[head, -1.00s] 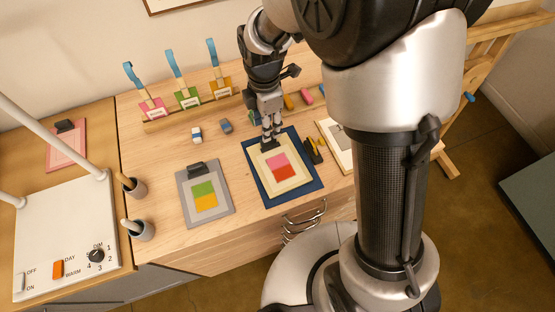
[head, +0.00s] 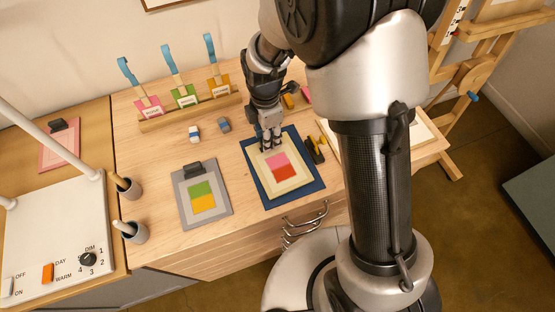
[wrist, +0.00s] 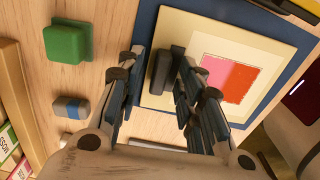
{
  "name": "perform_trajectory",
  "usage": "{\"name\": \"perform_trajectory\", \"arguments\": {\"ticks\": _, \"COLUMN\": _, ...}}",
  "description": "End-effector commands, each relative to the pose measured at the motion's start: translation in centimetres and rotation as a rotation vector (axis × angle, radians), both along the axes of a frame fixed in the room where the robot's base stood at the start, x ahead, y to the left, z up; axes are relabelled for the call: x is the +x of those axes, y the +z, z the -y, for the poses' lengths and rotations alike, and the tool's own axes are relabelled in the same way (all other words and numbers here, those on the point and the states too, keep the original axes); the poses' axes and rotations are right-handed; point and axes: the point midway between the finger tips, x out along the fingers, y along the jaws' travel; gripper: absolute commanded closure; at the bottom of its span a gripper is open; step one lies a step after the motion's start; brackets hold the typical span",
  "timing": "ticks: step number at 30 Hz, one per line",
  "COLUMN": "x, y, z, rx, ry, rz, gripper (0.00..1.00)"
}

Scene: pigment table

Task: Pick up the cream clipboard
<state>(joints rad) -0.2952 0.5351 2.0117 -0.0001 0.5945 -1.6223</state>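The cream clipboard (head: 292,184) lies flat on a dark blue mat (head: 270,203) on the wooden table. It carries a pink and a red colour patch and a dark clip at its far edge. My gripper (head: 270,147) is over that clip end, pointing down. In the wrist view the clipboard (wrist: 183,28) lies below my open gripper (wrist: 160,68). The dark clip (wrist: 160,72) appears between the two fingers, with space on its left side. Contact cannot be told.
A grey clipboard (head: 182,207) lies left of the mat. Dark and yellow items (head: 314,150) lie close on its right. Bare wood (head: 150,165) shows at left.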

Motion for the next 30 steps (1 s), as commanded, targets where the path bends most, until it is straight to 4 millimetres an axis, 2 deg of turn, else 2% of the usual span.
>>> {"name": "perform_trajectory", "arguments": {"ticks": 14, "x": -0.01, "y": 0.02, "z": 0.0, "rx": 0.0, "ry": 0.0, "rz": 0.0, "gripper": 1.0}}
{"name": "perform_trajectory", "arguments": {"ticks": 30, "x": 0.02, "y": 0.48, "z": -0.01, "rx": 0.0, "ry": 0.0, "rz": 0.001, "gripper": 1.0}}
